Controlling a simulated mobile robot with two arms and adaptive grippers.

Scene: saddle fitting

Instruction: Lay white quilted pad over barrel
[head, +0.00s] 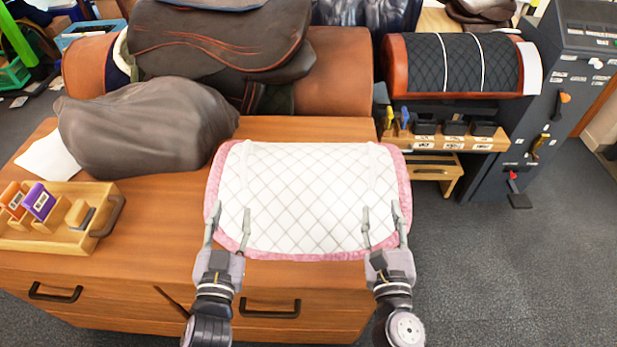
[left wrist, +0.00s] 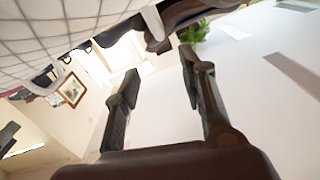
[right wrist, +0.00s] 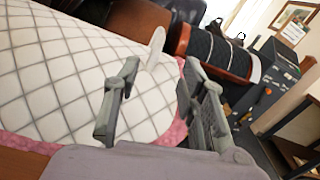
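A brown barrel (head: 335,72) at the back carries a dark saddle (head: 215,40). Another barrel (head: 398,68) at right carries a black quilted pad (head: 455,62).
A grey-brown covered bundle (head: 145,125) and a wooden tray (head: 75,243) with small items occupy the left of the cabinet top (head: 270,128). A wooden rack (head: 480,145) and a dark machine (head: 545,95) stand at right. The floor (head: 510,270) at front right is clear.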

